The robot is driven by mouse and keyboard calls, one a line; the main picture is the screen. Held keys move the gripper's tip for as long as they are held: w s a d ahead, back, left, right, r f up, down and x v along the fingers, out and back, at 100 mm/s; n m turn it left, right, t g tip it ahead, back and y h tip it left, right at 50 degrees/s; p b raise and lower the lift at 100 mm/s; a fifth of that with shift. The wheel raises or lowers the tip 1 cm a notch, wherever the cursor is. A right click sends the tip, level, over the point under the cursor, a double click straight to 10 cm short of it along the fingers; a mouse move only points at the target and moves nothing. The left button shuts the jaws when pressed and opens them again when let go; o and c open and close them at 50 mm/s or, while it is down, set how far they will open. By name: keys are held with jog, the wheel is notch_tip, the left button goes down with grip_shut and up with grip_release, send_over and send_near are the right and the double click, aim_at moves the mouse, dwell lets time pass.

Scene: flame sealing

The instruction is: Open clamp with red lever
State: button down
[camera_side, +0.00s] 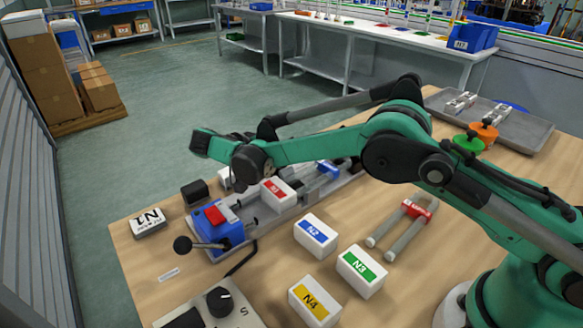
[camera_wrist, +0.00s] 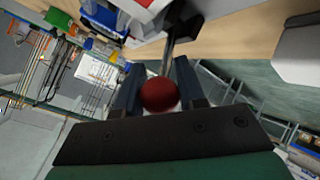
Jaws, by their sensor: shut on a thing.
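In the wrist view, a red ball knob (camera_wrist: 159,95) on a thin metal lever rod (camera_wrist: 168,55) sits between the two dark fingers of my gripper (camera_wrist: 158,66). The fingers are shut on the knob. The rod runs up to a white and red part (camera_wrist: 140,10) at the top edge. In the side view, the blue clamp fixture (camera_side: 222,232) with a red top patch stands at the front left of a grey rail. My wrist is above and behind it. The fingers and the red knob are hidden there.
A black ball-ended lever (camera_side: 182,245) sticks out at the fixture's left. Labelled white blocks stand around: N1 (camera_side: 148,223), N2 (camera_side: 316,235), N3 (camera_side: 361,271), N4 (camera_side: 315,302) and a red-labelled one (camera_side: 278,192) by the rail. Glass tubes with a red holder (camera_side: 418,210) lie to the right.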

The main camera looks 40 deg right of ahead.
jog(key=c, duration=0.5)
grip_release()
jog(key=shift+c, duration=0.2)
jog(key=v, duration=0.5)
jog(key=shift+a+r, duration=0.2)
jog(key=shift+a, duration=0.1)
